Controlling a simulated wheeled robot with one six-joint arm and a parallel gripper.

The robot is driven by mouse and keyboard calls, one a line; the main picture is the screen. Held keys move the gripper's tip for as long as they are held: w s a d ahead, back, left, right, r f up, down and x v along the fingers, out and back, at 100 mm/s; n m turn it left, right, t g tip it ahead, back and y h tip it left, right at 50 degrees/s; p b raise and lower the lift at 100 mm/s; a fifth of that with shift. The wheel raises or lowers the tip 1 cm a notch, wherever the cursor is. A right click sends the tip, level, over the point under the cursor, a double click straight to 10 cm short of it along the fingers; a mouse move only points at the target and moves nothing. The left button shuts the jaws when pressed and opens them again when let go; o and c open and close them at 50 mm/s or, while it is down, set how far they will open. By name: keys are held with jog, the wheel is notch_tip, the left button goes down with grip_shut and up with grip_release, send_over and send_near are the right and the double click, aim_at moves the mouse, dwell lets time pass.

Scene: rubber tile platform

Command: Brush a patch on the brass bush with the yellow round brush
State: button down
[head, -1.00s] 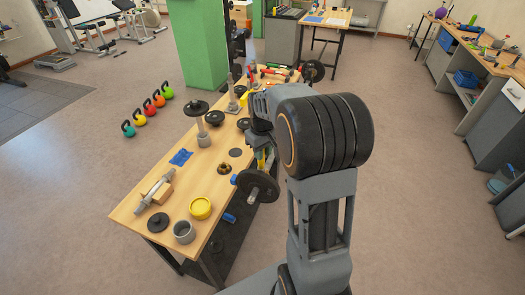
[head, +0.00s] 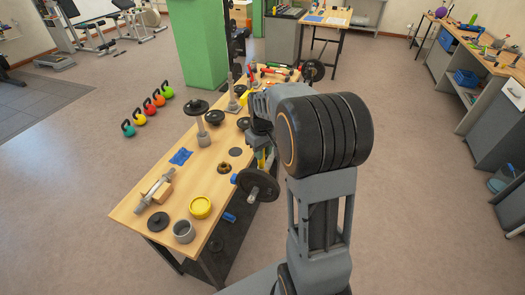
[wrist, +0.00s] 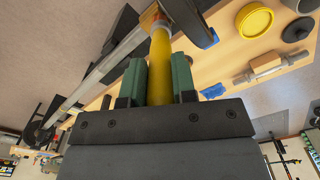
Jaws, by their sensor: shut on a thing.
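My gripper (wrist: 160,80) is shut on the yellow round brush (wrist: 161,55), whose yellow handle sits between the green finger pads. The brush points toward a steel bar (wrist: 98,73), where an orange-brown band (wrist: 150,18) shows at its far end. I cannot tell whether this band is the brass bush or part of the brush, nor whether the bristles touch it. In the head view my arm mostly hides the gripper; a sliver of the yellow brush (head: 262,160) shows above a black weight plate (head: 258,184) at the bench's right edge.
The wooden bench (head: 135,207) holds a yellow tub (head: 200,207), a grey cup (head: 183,231), a dumbbell bar (head: 155,189), a brown ringed part (head: 224,168) and a blue cloth (head: 181,156). A green pillar (head: 201,50) stands behind. Several kettlebells (head: 148,106) stand on open floor at left.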

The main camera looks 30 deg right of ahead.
jog(key=shift+w+d, duration=0.1)
jog(key=shift+w+d+p, duration=0.3)
jog(key=shift+w+d, duration=0.3)
jog(key=shift+d, duration=0.1)
jog(key=shift+s+a, duration=0.1)
jog(key=shift+a, duration=0.05)
jog(key=shift+s+a, duration=0.6)
jog(key=shift+a, duration=0.05)
jog(key=shift+w+d, duration=0.1)
dwell(0.3)
jog(key=shift+w+d, duration=0.65)
jog(key=shift+d, duration=0.05)
jog(key=shift+s+a, duration=0.1)
jog(key=shift+s+a, duration=0.7)
jog(key=shift+a, duration=0.05)
jog(key=shift+w+d, duration=0.15)
